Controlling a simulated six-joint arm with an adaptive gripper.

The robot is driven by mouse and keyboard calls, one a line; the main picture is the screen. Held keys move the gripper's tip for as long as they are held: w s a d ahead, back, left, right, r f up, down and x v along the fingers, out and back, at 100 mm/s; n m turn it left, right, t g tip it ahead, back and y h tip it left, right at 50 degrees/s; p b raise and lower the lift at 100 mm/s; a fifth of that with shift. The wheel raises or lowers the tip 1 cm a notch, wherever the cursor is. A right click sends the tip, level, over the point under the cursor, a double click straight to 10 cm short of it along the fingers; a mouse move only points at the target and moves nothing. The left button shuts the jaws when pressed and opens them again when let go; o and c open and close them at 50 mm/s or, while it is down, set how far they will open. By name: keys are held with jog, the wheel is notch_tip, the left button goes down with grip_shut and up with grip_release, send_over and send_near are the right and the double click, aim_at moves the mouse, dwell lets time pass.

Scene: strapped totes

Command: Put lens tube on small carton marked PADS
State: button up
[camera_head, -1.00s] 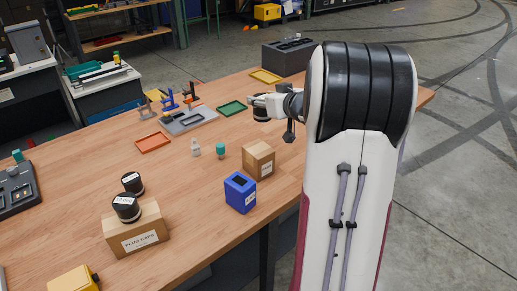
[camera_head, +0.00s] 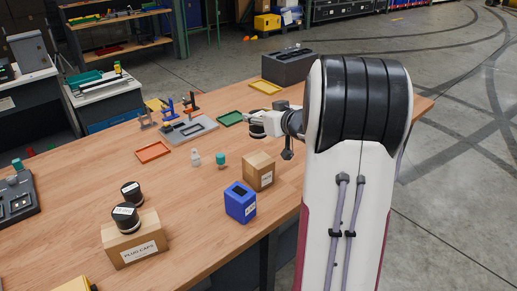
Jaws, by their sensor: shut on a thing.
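My gripper (camera_head: 252,121) is small and partly hidden by my arm. It is shut on a dark round lens tube (camera_head: 256,131), held behind the small carton as seen from the head camera. The small brown carton (camera_head: 258,171) stands on the table near its front edge, with a white label too small to read. Its visible top is bare. The held tube appears above and beyond this carton; its exact height is unclear.
A blue open box (camera_head: 240,201) stands in front of the carton, and a teal-capped bottle (camera_head: 220,160) to its left. A carton marked PLUG CAPS (camera_head: 134,239) bears a black cylinder (camera_head: 126,218); another cylinder (camera_head: 131,192) is behind. A green tray (camera_head: 230,118) lies near my gripper.

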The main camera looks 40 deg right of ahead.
aim_at(258, 130)
jog(key=shift+f, duration=2.7)
jog(key=shift+f, duration=1.85)
jog(key=shift+f, duration=0.15)
jog(key=o, duration=1.3)
jog(key=shift+o, duration=0.2)
jog(key=v, duration=1.2)
jog(key=shift+r, duration=0.2)
